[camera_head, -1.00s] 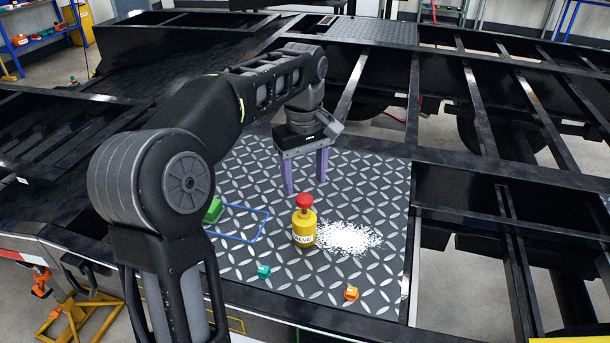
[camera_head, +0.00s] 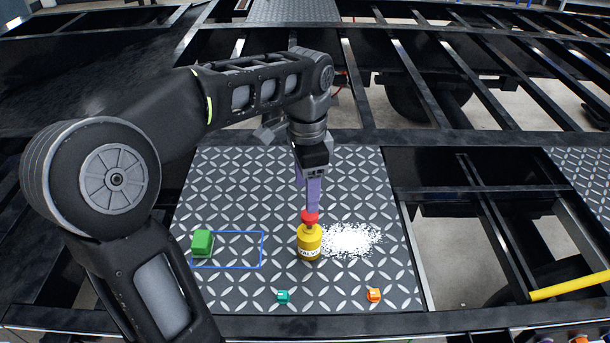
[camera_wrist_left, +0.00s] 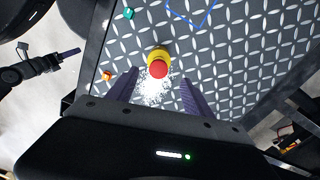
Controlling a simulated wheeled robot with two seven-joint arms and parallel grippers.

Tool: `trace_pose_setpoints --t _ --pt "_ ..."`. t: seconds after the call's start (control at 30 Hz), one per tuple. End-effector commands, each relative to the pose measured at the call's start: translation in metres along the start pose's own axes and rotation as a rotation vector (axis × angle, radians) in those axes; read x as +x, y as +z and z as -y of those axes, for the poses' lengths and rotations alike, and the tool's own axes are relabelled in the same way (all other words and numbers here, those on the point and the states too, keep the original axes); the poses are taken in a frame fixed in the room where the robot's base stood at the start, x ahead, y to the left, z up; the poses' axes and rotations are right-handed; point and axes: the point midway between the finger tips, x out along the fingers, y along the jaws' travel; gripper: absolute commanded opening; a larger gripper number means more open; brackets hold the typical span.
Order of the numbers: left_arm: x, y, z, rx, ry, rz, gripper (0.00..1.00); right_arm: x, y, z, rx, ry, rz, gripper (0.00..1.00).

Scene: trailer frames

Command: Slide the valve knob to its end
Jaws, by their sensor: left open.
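The valve is a yellow cylinder (camera_head: 309,245) with a dark-lettered label and a red knob (camera_head: 310,217) on top. It stands upright on the diamond-plate deck. My left gripper (camera_head: 312,207) points down with purple fingers just above or behind the knob in the head view; contact cannot be told there. In the left wrist view the fingers (camera_wrist_left: 158,90) are spread apart, and the red knob (camera_wrist_left: 158,69) shows just ahead of the gap between them. Nothing is held. A dark gripper-like part at the left of the wrist view may be my right arm, its jaws unclear.
A white granular patch (camera_head: 347,240) lies right of the valve. A green block (camera_head: 202,243) sits at the left of a blue outlined rectangle (camera_head: 262,250). A small teal piece (camera_head: 283,296) and an orange piece (camera_head: 374,295) lie near the front edge. Open frame gaps lie to the right.

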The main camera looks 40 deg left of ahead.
Motion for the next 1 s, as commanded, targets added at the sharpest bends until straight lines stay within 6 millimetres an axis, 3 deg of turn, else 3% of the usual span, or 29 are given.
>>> trace_pose_setpoints --t 0.1,0.3,0.73,1.0 --pt "0.005 -0.001 -0.003 0.255 -0.001 0.004 0.60 0.001 -0.001 -0.001 0.003 0.001 -0.002 0.58" --pt "0.004 -0.002 -0.001 0.434 -0.005 0.002 0.60 0.001 -0.001 -0.001 0.004 0.001 -0.003 0.58" --pt "0.009 -0.001 -0.001 0.438 -0.003 0.004 0.60 0.000 -0.001 -0.001 0.003 0.001 -0.002 0.58" --pt "0.040 -0.001 -0.001 0.438 -0.001 0.006 0.60 -0.005 0.000 0.001 0.004 0.002 -0.001 0.58"
